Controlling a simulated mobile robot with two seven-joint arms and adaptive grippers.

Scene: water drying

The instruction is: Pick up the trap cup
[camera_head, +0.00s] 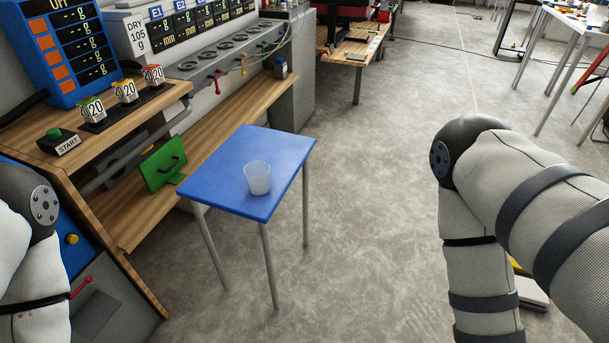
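My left arm shows at the left edge and my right arm at the right side. Both arms are well apart from the cup. Neither gripper is in the picture.
A wooden workbench (215,128) with a panel of displays and valves runs along the left. A blue display unit (75,50), small numbered cubes (125,93) and a START button box (60,141) sit on it.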

